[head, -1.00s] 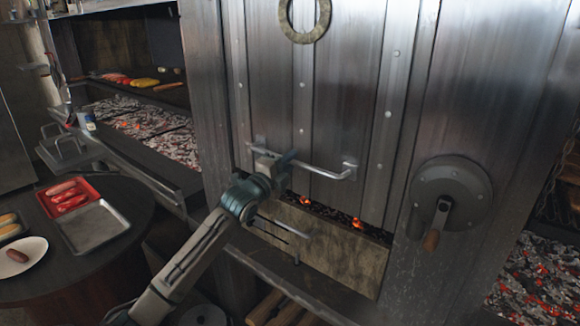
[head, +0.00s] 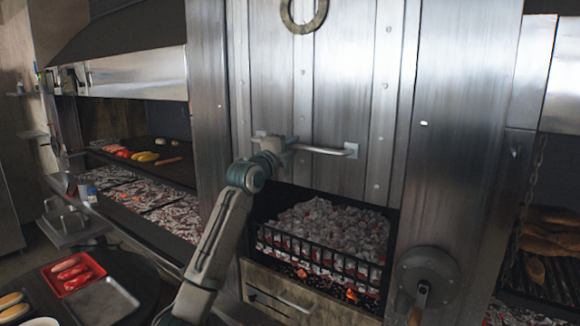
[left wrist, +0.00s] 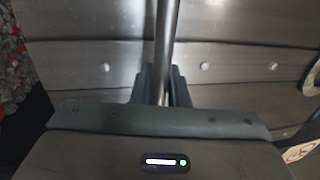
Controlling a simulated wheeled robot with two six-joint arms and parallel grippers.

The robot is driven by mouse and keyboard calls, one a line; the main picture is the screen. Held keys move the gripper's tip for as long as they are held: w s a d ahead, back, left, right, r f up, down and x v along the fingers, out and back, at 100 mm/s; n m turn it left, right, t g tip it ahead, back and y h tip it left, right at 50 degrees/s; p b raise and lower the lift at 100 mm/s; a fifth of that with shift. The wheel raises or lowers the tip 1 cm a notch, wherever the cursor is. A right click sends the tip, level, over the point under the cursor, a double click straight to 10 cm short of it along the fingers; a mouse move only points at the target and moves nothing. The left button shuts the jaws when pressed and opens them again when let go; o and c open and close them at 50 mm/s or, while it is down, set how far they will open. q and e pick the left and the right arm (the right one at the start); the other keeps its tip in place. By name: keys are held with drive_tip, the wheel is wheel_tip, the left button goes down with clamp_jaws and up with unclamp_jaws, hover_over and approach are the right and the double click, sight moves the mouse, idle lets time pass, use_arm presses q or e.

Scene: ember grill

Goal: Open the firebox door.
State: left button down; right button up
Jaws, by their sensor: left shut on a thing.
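The firebox door (head: 345,95) is a tall riveted metal panel. It is raised, and its lower edge stands above an opening with grey and glowing coals (head: 325,235) behind a black grate. A horizontal bar handle (head: 325,151) crosses the door's lower part. My left gripper (head: 285,146) is shut on the left part of this handle. In the left wrist view the handle bar (left wrist: 166,45) runs between the fingers (left wrist: 163,88), with the door's panels behind it. My right gripper is not in view.
A round hub with a wooden-gripped crank (head: 425,280) is at the lower right. A drawer front with a handle (head: 290,300) lies below the opening. A table with a red tray (head: 48,283) of sausages stands at the lower left. Grill shelves are at the left.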

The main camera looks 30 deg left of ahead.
use_arm(q)
wheel_tip(320, 180, up, 2)
drive_tip(key=shift+r, duration=0.1)
drive_tip(key=shift+r+p, duration=0.3)
drive_tip(key=shift+r, duration=0.35)
drive_tip(key=c, duration=1.5)
unclamp_jaws()
drive_tip(key=shift+s, duration=0.15)
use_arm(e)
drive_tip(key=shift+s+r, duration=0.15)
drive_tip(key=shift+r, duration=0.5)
use_arm(q)
drive_tip(key=shift+s, duration=0.1)
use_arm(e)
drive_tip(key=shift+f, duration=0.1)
